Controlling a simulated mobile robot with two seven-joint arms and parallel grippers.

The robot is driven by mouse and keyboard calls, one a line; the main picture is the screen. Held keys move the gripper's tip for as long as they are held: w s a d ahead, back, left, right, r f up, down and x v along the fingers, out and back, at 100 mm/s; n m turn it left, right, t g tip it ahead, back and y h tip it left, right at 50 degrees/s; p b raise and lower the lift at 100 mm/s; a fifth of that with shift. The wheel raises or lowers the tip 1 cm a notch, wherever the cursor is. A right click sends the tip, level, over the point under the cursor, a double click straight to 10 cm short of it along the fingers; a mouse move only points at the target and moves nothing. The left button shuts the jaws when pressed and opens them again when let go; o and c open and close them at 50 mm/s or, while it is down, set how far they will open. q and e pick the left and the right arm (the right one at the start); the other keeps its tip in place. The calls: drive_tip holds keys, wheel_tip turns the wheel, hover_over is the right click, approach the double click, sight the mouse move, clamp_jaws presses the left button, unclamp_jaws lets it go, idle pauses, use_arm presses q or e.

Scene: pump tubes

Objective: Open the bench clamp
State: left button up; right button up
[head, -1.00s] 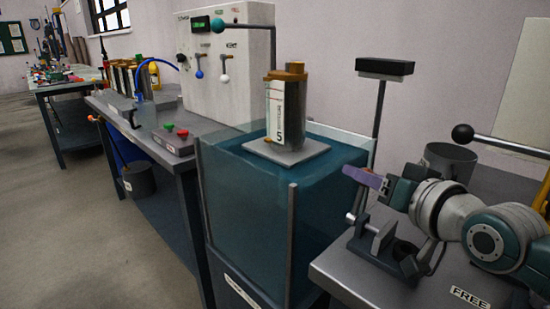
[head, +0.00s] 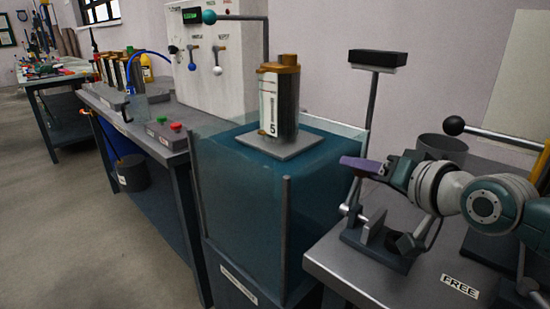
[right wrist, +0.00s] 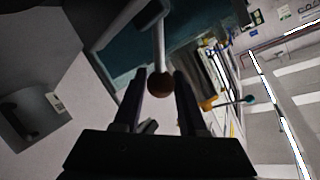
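The bench clamp (head: 373,238) is a dark block with a silver cross rod, on the grey bench at the right of the head view. A thin silver rod rises from it. My right gripper (head: 350,164) is just above this rod, pointing left. In the right wrist view its two dark fingers (right wrist: 160,78) are apart, with a brown ball (right wrist: 159,85) on a grey rod between them in the picture. I cannot tell whether the fingers touch the ball. Part of the clamp is hidden behind my right arm. My left gripper is not in view.
A glass water tank (head: 240,210) stands left of the bench, with a labelled cylinder (head: 278,100) on a plate on top. A black-topped post (head: 376,58) rises behind. A grey pot (head: 442,147) and a black-balled lever (head: 454,125) are behind my right arm. A "FREE" label (head: 460,287) marks the bench.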

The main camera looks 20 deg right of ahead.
drive_tip(key=o, duration=0.4)
drive_tip(key=shift+p+v, duration=1.85)
drive_tip(key=shift+v, duration=3.1)
